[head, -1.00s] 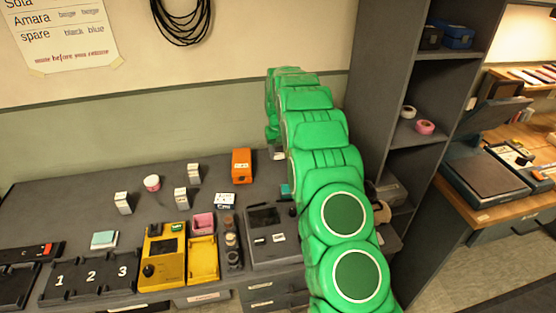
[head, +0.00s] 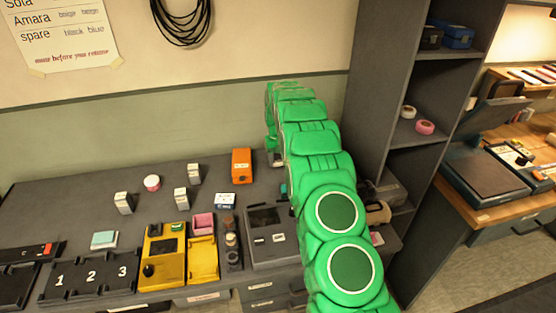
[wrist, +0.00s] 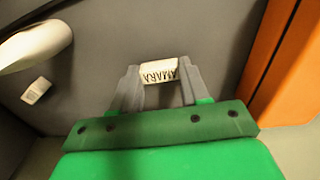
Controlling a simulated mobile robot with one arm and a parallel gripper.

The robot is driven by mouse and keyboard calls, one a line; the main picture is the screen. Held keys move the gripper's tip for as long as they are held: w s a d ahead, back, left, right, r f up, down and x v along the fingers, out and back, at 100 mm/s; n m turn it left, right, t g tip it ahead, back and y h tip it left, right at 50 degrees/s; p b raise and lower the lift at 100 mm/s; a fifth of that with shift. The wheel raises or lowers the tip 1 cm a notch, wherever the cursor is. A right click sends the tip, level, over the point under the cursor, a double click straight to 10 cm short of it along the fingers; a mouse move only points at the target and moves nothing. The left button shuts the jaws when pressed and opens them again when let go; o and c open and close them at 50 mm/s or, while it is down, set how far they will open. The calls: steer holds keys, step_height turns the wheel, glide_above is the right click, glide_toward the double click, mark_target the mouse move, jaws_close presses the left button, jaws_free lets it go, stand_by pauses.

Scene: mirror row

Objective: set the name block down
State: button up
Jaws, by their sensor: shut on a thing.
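The name block (wrist: 159,72) is a small pale block with AMARA in dark letters, upside down in the wrist view. My gripper (wrist: 158,78) is shut on it, with a grey finger at each side. Grey surface shows behind the block; I cannot tell whether the block touches it. In the head view my gripper (head: 275,159) is small, at the far end of my green arm, right of the orange box (head: 241,165) at the back of the grey bench (head: 75,205). The block cannot be made out there.
Several small white blocks (head: 182,198) stand on the bench left of the orange box, which is close on the right in the wrist view (wrist: 285,60). A numbered black tray (head: 90,278), a yellow device (head: 163,255) and a grey device (head: 268,222) line the front. Shelves (head: 400,160) stand right.

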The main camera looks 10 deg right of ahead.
mark_target(278, 161)
steer(key=shift+f, duration=0.15)
steer(key=o, duration=1)
step_height(278, 161, up, 11)
steer(key=s+a+r, duration=0.2)
steer(key=s+r, duration=1)
steer(key=s, duration=0.1)
steer(key=s+a+r+g, duration=0.1)
steer(key=s+r, duration=0.2)
steer(key=s, duration=0.5)
steer(key=s+a+r, duration=0.1)
steer(key=s+r, duration=0.2)
steer(key=s, duration=0.5)
steer(key=shift+g, duration=0.4)
steer(key=s+f, duration=0.1)
steer(key=s, duration=1)
steer(key=s+f, duration=0.1)
steer(key=s, duration=1)
steer(key=s+a, duration=0.1)
steer(key=s, duration=1.1)
steer(key=shift+f, duration=0.4)
